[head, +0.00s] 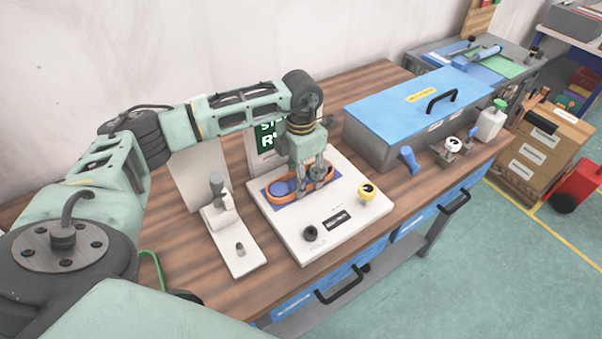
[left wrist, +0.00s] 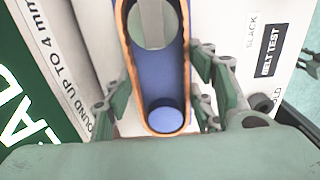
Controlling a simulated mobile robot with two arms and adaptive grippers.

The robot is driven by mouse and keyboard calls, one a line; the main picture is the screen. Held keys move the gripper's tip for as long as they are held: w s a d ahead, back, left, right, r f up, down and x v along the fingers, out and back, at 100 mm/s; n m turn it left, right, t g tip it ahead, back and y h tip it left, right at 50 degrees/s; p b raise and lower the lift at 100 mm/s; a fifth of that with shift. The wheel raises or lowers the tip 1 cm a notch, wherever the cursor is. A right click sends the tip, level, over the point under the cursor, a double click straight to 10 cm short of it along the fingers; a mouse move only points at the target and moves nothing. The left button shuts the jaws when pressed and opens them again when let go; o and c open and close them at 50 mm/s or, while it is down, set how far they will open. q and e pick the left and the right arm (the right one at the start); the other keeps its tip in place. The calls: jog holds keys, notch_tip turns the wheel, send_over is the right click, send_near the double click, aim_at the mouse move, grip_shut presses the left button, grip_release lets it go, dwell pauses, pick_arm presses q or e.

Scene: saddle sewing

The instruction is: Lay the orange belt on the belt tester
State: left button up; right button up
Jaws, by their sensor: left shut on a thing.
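The orange belt (head: 275,203) is a long loop lying low over the blue plate (left wrist: 160,75) of the white belt tester (head: 340,231). In the left wrist view the belt (left wrist: 187,72) runs around a blue round post (left wrist: 165,117) and a grey round post (left wrist: 152,24). I cannot tell whether it rests fully on the plate. My left gripper (head: 317,182) points down over the tester, its fingers (left wrist: 163,100) on both long sides of the belt, shut on it. The gripper hides part of the belt in the head view. My right gripper is not in view.
A white stand with a grey lever (head: 217,190) is left of the tester. A blue-lidded box (head: 420,105) is to the right.

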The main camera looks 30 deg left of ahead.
pick_arm(q)
jog(key=o, duration=1.2)
jog(key=shift+o, duration=0.2)
jog(key=shift+r, duration=0.2)
notch_tip(320, 180, up, 12)
jog(key=shift+f, duration=0.2)
